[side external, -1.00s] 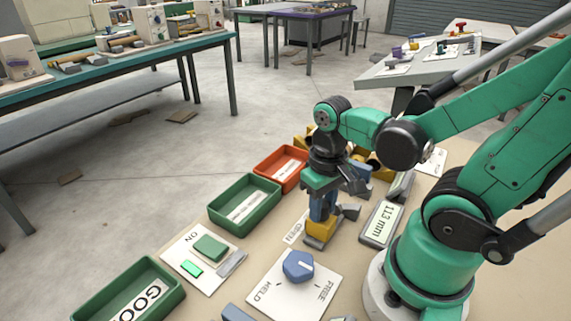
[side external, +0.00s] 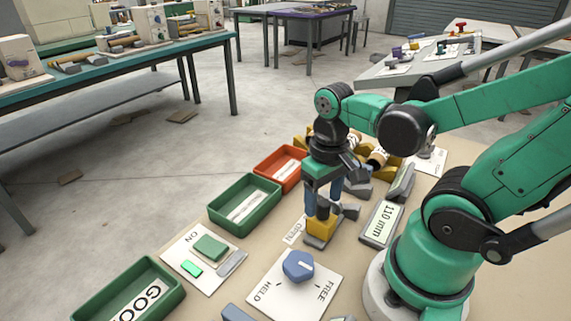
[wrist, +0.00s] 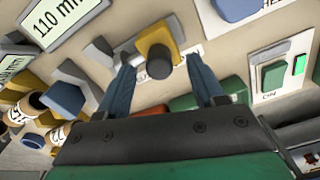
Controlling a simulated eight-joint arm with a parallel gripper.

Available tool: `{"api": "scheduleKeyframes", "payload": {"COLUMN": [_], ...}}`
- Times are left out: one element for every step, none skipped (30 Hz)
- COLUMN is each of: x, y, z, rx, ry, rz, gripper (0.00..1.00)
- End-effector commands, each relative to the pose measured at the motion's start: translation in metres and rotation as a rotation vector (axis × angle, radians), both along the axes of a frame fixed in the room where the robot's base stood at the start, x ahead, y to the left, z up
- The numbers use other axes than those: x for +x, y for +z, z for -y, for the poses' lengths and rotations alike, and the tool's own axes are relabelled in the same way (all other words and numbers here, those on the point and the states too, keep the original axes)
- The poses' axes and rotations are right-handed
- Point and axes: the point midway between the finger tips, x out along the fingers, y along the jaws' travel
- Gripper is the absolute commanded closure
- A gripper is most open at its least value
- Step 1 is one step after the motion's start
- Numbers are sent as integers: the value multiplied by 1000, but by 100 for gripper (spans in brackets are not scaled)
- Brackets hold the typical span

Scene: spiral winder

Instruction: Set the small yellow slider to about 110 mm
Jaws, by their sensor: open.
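The small yellow slider (side external: 321,228) is a yellow block with a dark round knob on top, on a grey track. It also shows in the wrist view (wrist: 157,38). The display (side external: 380,222) beside it reads 110 mm, also in the wrist view (wrist: 62,20). My gripper (side external: 322,204) is open just above the slider, its blue fingers pointing down. In the wrist view the fingers of my gripper (wrist: 160,62) are spread apart on either side of the dark knob, with a gap visible on both sides.
A blue knob on a HELD/FREE plate (side external: 272,302) stands in front. A plate with a green button (side external: 209,247) lies to the left. Green (side external: 222,207) and orange (side external: 268,163) bins stand behind. Yellow and grey machine parts crowd the back right.

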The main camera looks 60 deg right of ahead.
Motion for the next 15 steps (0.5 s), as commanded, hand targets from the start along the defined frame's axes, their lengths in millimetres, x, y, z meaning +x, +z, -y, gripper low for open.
{"api": "scheduleKeyframes", "payload": {"x": [-1, -1, -2, -1, -1, -1, 0, 0, 0, -1, -1, -1, -1, -1, -1], "y": [5, 8, 12, 15, 18, 22, 25, 27, 30, 32, 34, 36, 37, 38, 38], "z": [0, 0, 0, 0, 0, 0, 0, 0, 0, 0, 0, 0, 0, 0, 0], "rx": [0, 0, 0, 0, 0, 0, 0, 0, 0, 0, 0, 0, 0, 0, 0], "ry": [0, 0, 0, 0, 0, 0, 0, 0, 0, 0, 0, 0, 0, 0, 0], "rz": [0, 0, 0, 0, 0, 0, 0, 0, 0, 0, 0, 0, 0, 0, 0], "gripper": [38, 38, 38, 38, 38, 38, 38, 38, 38, 38, 38, 38, 38, 38, 38]}}
